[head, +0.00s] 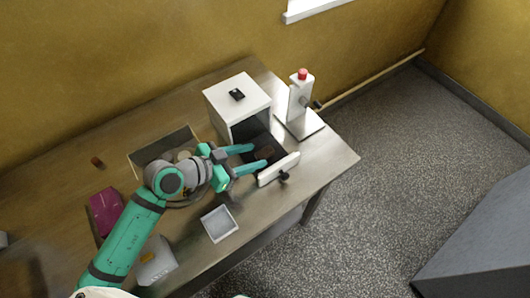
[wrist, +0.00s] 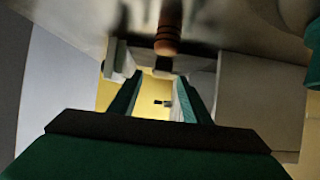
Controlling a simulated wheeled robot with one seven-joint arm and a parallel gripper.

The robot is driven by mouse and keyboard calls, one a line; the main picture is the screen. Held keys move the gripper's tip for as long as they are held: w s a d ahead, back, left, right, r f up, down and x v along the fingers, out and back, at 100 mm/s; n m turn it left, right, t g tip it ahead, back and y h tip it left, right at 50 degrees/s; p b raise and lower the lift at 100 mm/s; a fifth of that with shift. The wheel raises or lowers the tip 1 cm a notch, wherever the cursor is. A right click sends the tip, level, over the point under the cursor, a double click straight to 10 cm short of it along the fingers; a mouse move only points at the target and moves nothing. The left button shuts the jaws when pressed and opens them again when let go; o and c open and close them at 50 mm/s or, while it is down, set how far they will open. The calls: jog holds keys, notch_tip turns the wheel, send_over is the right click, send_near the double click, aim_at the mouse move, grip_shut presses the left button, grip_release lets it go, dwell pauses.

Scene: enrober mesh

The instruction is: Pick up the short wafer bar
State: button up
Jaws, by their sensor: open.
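A dark brown bar-like piece (head: 265,151) lies in the pulled-out drawer (head: 279,168) of the white cabinet (head: 238,98). It is too small to tell for sure that it is the short wafer bar. My gripper (head: 258,157) reaches rightward over the drawer, its two teal fingers apart and nothing seen held between them. One finger lies to each side of the brown piece as seen from above; the height gap is unclear. In the wrist view, my open fingers (wrist: 161,80) frame a yellow patch. A striped brown rounded thing (wrist: 168,30) shows above them; I cannot tell what it is.
A small brown piece (head: 97,162) lies on the table's left. A shallow wooden box (head: 140,158), a magenta item (head: 105,211) and a pale square tray (head: 220,224) are nearby. A white stand with a red top (head: 302,75) stands right of the cabinet. The table's right corner is clear.

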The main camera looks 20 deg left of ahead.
aim_at(265, 152)
jog(key=shift+a+x, duration=0.2)
jog(key=shift+x, duration=1.75)
jog(key=shift+w, duration=0.1)
jog(key=shift+c, duration=0.4)
jog(key=c, duration=0.8)
jog(key=shift+c, duration=0.2)
